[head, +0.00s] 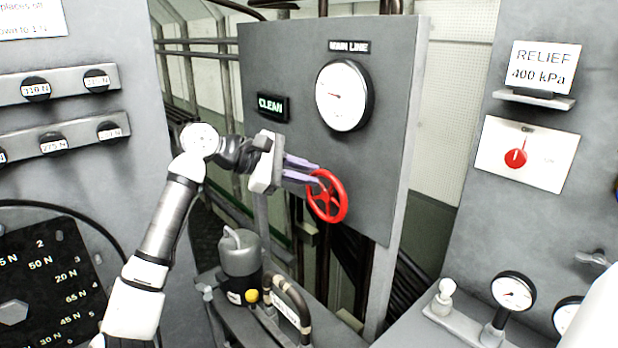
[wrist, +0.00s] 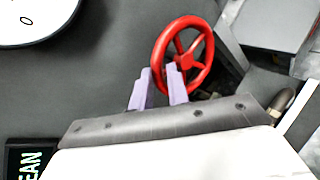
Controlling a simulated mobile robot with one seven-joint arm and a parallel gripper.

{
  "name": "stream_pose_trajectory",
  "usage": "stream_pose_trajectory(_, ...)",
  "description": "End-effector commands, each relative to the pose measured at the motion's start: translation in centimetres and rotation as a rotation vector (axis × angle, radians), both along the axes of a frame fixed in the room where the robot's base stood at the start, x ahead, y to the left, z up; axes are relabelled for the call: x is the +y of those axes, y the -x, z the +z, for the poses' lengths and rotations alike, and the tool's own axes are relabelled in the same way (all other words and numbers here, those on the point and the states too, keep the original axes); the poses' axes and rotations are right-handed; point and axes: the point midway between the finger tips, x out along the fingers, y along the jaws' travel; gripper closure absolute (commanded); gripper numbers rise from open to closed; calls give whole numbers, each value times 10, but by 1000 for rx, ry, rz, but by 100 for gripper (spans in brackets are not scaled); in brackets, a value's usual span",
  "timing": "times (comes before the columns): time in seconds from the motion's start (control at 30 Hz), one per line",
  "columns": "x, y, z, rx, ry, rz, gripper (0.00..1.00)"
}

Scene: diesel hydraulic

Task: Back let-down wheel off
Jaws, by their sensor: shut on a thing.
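The red handwheel (head: 338,207) sits at the lower edge of the grey panel, below the main line gauge, in the head view. In the wrist view the wheel (wrist: 207,60) fills the upper middle. My gripper (head: 316,174) reaches in from the left, its two purple fingers at the wheel's upper left rim. In the wrist view my gripper (wrist: 160,82) is shut on the rim, with one finger overlapping the wheel and the other just outside it. The exact contact between fingertips and rim is partly hidden.
The main line gauge (head: 342,97) and a CLEAN sign (head: 272,107) are on the panel above. A grey canister (head: 240,254) with hoses stands below my gripper. At right are a relief sign (head: 541,68), a red-knob switch (head: 516,158) and a small gauge (head: 513,292).

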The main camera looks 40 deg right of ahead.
Motion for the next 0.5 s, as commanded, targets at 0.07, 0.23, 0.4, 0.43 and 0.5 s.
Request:
stream_pose_trajectory(0.07, 0, -4, -6, 76, 9, 2, 100)
stream_pose_trajectory(0.23, 0, -10, -14, 237, 22, 2, 100)
stream_pose_trajectory(0.4, 0, -16, -22, 398, 35, 2, 100)
stream_pose_trajectory(0.43, 0, -16, -24, 426, 38, 2, 100)
stream_pose_trajectory(0.5, 1, -17, -28, 492, 42, 1, 100)
